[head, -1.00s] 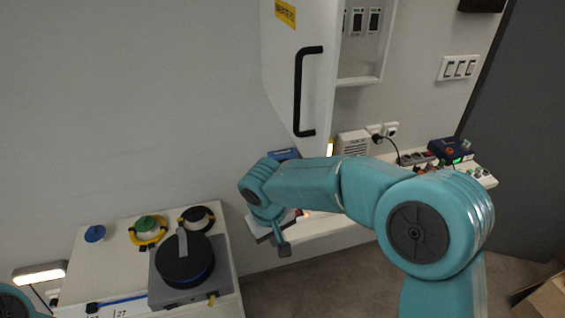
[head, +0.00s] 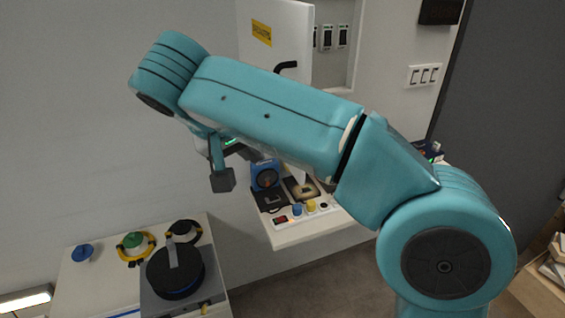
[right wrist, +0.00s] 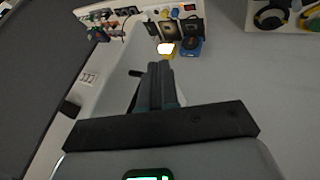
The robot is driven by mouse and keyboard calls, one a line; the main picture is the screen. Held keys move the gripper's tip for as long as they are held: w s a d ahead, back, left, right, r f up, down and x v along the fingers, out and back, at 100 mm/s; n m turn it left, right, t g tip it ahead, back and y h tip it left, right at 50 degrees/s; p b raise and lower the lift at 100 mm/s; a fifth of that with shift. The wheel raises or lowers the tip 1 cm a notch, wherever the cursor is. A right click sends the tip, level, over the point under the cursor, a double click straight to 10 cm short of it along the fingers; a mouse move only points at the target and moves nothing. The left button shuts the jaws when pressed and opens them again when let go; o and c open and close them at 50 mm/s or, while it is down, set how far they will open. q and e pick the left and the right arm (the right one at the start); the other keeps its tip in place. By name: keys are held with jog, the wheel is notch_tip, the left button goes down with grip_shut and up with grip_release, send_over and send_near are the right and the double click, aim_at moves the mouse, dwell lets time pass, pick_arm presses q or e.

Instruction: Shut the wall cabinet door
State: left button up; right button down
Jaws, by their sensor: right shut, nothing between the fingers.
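The wall cabinet door (head: 278,30) is a white panel with a yellow label, standing open at the top of the head view. Its black handle (head: 287,66) shows only at its top end; my right forearm hides the rest. The open cabinet (head: 352,45) shows to the right of the door, with several dark switches inside. In the head view my right gripper is largely hidden behind my own arm. In the right wrist view its fingers (right wrist: 160,70) are together and empty. A dark bar, perhaps the handle (right wrist: 135,73), lies just left of them; contact cannot be told.
A wall shelf (head: 290,236) below the cabinet holds a blue device (head: 265,175) and coloured knobs. A bench (head: 88,270) at lower left carries a black round device (head: 175,272) and coiled cables. An open carton (head: 540,270) stands at lower right.

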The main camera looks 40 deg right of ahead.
jog(key=w+d+f+p, duration=0.1)
jog(key=d+f, duration=0.5)
jog(key=d, duration=0.2)
jog(key=shift+d+f+p, duration=0.15)
jog(key=shift+f+p, duration=0.05)
jog(key=shift+p, duration=0.1)
